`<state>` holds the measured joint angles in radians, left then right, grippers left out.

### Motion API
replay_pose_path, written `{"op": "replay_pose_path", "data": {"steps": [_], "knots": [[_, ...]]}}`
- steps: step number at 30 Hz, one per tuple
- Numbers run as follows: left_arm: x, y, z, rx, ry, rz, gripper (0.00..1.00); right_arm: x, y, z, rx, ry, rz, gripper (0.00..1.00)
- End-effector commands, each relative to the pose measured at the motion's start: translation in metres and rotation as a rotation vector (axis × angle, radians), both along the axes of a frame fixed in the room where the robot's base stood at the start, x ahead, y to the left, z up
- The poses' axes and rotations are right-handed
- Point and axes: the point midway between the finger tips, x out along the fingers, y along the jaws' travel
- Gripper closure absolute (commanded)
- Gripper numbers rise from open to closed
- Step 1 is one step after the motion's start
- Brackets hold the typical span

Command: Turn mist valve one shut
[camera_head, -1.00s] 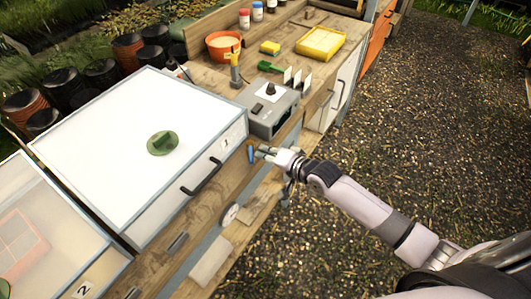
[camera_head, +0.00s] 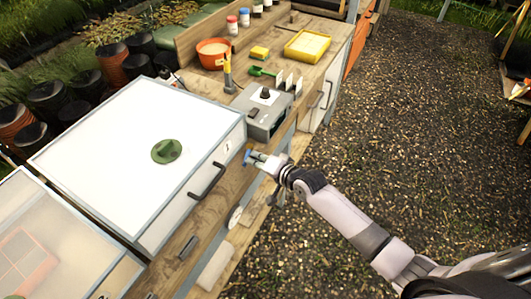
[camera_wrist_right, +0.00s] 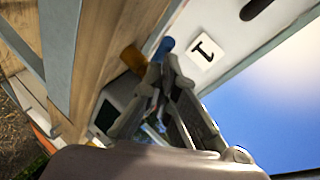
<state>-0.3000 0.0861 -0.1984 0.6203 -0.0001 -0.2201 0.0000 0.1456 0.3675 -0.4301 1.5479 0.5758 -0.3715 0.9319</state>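The blue lever (camera_head: 247,157) of mist valve one sits on the wooden front rail below the white lid marked 1. In the right wrist view the blue lever (camera_wrist_right: 163,48) shows beside a brass-coloured part (camera_wrist_right: 133,61), just beyond the fingertips. My right gripper (camera_head: 257,160) is at the lever, its fingertips touching or very close to it. In the right wrist view the fingers (camera_wrist_right: 163,72) lie near each other, and I cannot tell whether they grip the lever. The fingers hide part of the valve. My left gripper is not in view.
A grey control box (camera_head: 265,113) stands just behind. The gravel (camera_head: 400,130) to the right is open.

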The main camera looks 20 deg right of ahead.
Motion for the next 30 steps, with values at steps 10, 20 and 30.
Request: {"op": "replay_pose_path", "data": {"steps": [10,20,30], "knots": [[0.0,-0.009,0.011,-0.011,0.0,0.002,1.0,0.0,0.014,0.0,0.0,0.002,0.0,1.0],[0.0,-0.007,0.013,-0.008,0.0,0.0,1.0,0.001,0.018,-0.001,-0.001,0.001,-0.001,1.0],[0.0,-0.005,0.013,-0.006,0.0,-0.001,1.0,0.002,0.018,-0.001,-0.001,0.001,0.0,1.0]]}}
